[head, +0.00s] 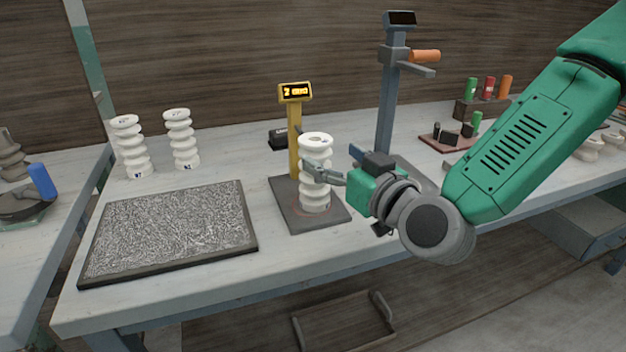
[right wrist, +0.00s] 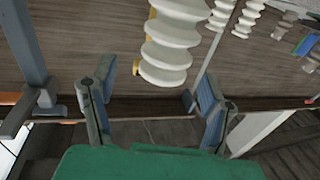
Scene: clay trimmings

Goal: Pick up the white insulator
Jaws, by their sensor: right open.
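A white ribbed insulator (head: 314,197) stands upright on the dark plate of a yellow-posted scale (head: 292,218). My right gripper (head: 322,172) comes in from the right at about mid-height of the insulator, with its fingers at the insulator's side. In the right wrist view the gripper (right wrist: 150,92) is open, its two fingers spread wide. There the insulator (right wrist: 172,45) appears ahead, between the line of the fingers. I cannot tell whether a finger touches it. Two more white insulators, one (head: 131,148) and another (head: 181,140), stand at the back left. My left gripper is not in view.
A textured grey mat (head: 170,232) with a dark rim lies at the front left. A grey-blue post (head: 386,110) with an orange handle (head: 425,56) rises behind my right gripper. A small brown board (head: 437,139) with dark parts lies farther right.

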